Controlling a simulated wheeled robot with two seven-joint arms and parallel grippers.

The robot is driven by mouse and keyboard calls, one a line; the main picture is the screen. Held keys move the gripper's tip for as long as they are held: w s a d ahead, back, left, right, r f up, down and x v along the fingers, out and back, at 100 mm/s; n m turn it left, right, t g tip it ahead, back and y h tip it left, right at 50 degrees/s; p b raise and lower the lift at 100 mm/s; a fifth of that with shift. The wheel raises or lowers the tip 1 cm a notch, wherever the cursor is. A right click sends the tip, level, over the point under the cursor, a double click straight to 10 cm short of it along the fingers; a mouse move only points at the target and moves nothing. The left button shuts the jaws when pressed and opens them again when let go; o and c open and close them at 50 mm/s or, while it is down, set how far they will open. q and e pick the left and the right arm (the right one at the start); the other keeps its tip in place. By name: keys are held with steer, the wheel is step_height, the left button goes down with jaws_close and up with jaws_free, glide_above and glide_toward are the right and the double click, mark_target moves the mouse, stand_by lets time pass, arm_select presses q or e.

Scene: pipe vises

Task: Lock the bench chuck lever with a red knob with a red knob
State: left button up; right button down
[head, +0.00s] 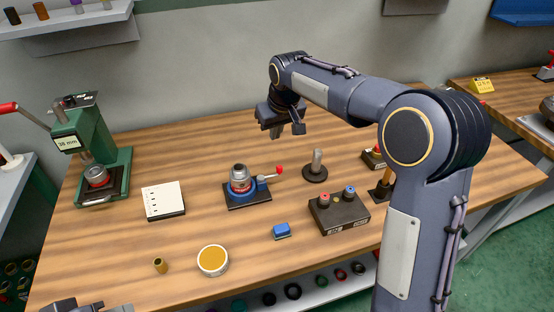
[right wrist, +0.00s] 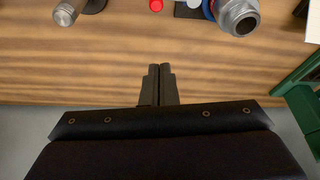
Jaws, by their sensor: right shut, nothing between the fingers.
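The bench chuck (head: 240,180) is a grey metal collar on a blue body and dark base plate, near the middle of the bench. Its lever points right and ends in a red knob (head: 279,170). My right gripper (head: 277,132) is behind the chuck, above the back of the bench, shut and empty. In the right wrist view its closed fingertips (right wrist: 160,70) are apart from the red knob (right wrist: 156,5) and the chuck (right wrist: 238,15), which are at the top edge. A dark piece, probably my left gripper (head: 80,305), barely shows at the bottom left; its fingers are unclear.
A grey post (head: 316,168) on a round base stands right of the knob. A dark button box (head: 338,214) and blue block (head: 282,230) are in front. A green press (head: 95,150) and white card (head: 163,200) are left. The back middle is clear.

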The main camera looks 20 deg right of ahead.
stand_by(0.3)
steer(key=x, duration=1)
steer(key=shift+p, duration=0.4)
steer(key=s, duration=0.3)
steer(key=shift+s+d+r, duration=0.1)
steer(key=shift+s+d, duration=0.1)
steer(key=shift+d, duration=0.15)
steer(key=shift+s+d, duration=0.1)
steer(key=shift+s, duration=0.2)
